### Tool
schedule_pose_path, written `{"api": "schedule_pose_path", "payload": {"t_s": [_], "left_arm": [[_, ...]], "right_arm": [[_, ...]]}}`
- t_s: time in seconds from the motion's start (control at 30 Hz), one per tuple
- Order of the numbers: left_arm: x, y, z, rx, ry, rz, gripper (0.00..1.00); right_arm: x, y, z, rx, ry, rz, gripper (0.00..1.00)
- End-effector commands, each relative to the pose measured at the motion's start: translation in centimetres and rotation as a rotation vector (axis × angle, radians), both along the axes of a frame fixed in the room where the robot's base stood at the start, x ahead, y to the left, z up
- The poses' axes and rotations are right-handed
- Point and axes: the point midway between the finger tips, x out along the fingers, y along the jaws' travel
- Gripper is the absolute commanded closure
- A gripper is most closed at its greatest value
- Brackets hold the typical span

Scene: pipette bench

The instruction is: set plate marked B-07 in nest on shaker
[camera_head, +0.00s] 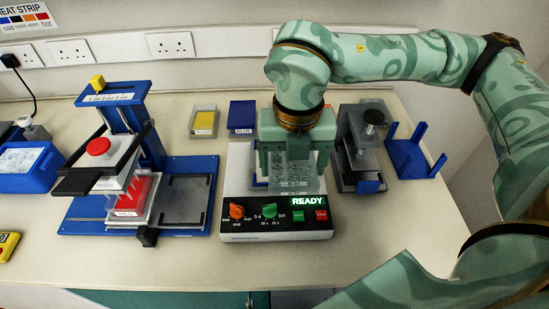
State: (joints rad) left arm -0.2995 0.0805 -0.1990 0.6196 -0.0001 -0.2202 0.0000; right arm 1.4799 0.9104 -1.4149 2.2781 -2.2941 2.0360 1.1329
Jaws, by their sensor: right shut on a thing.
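A clear well plate (292,181) is at the shaker's top. My right gripper (292,168) comes down from above and is shut on this plate. I cannot read a B-07 mark on it. The nest is mostly hidden under the plate and gripper, so I cannot tell whether the plate is seated or just above it. My left gripper is out of view.
A blue press (190,165) with a red knob stands left of the shaker. A small tray with a yellow part (204,121) and a blue block (242,116) lie behind. A dark grey device (358,150) and a blue stand (409,156) are close on the right.

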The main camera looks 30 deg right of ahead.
Motion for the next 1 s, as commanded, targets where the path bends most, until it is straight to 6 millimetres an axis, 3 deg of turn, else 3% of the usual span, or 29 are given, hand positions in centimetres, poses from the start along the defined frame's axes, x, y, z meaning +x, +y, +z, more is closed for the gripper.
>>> {"api": "schedule_pose_path", "payload": {"t_s": [0.3,0.5,0.77,1.0], "left_arm": [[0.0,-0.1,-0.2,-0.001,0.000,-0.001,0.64],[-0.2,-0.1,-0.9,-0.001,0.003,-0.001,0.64],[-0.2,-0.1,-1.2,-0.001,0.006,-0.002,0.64],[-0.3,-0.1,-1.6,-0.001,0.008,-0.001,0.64]], "right_arm": [[7.5,-1.7,-3.7,-0.001,0.004,0.000,0.45],[10.3,-2.3,-7.5,-0.002,0.003,0.003,0.45],[11.9,-2.6,-9.3,-0.001,0.002,0.004,0.45],[11.8,-2.6,-12.4,0.000,0.001,0.006,0.45]]}}
